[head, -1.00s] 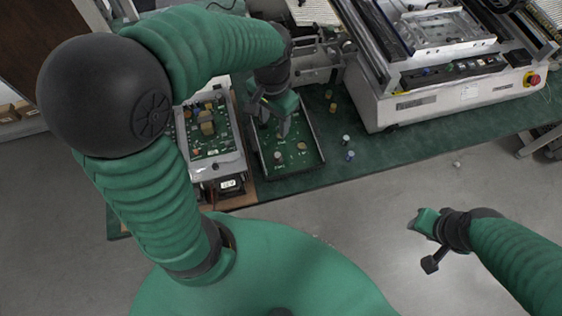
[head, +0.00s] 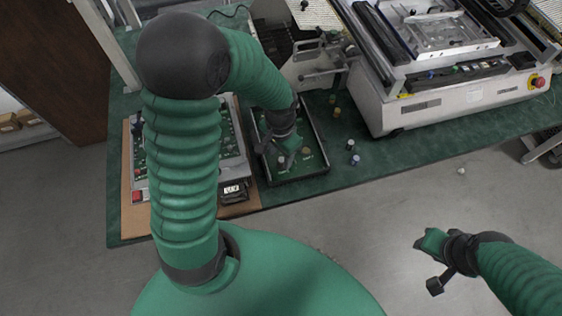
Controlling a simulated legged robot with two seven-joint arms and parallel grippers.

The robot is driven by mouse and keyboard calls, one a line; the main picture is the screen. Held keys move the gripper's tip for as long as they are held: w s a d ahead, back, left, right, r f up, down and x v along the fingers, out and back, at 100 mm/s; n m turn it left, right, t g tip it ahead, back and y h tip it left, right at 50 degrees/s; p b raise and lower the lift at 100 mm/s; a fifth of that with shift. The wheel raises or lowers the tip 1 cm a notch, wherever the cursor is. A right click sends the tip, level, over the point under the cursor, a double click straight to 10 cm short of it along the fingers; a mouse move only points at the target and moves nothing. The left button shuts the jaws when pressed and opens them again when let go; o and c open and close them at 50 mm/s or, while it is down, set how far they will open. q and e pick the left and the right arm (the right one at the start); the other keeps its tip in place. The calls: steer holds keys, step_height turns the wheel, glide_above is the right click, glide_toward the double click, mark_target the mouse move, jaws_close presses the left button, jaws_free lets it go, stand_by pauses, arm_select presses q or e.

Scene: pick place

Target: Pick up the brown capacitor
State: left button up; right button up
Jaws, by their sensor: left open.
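My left gripper (head: 291,163) is open and reaches down into the black-rimmed tray (head: 321,146) with a green board inside. A small brown-tan part (head: 306,151), which looks like the brown capacitor, stands in the tray just right of the fingers. A paler part (head: 281,160) stands at the left finger, partly covered by it. Whether either finger touches a part is too small to tell. My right gripper (head: 430,242) hangs over the floor at the right, away from the table; its jaw state is not clear.
Two orange-yellow parts (head: 336,112), a pale part (head: 350,145) and a blue-topped part (head: 355,160) stand on the green mat right of the tray. A large white machine (head: 430,105) stands beyond them. A device with a circuit board (head: 232,165) is left of the tray, partly behind my arm.

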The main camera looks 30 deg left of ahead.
arm_select(q)
steer(key=shift+w+d+f, duration=0.1)
steer(key=shift+d+f, duration=0.1)
steer(key=shift+f, duration=0.7)
steer(key=shift+r, duration=0.1)
steer(key=shift+c, duration=0.2)
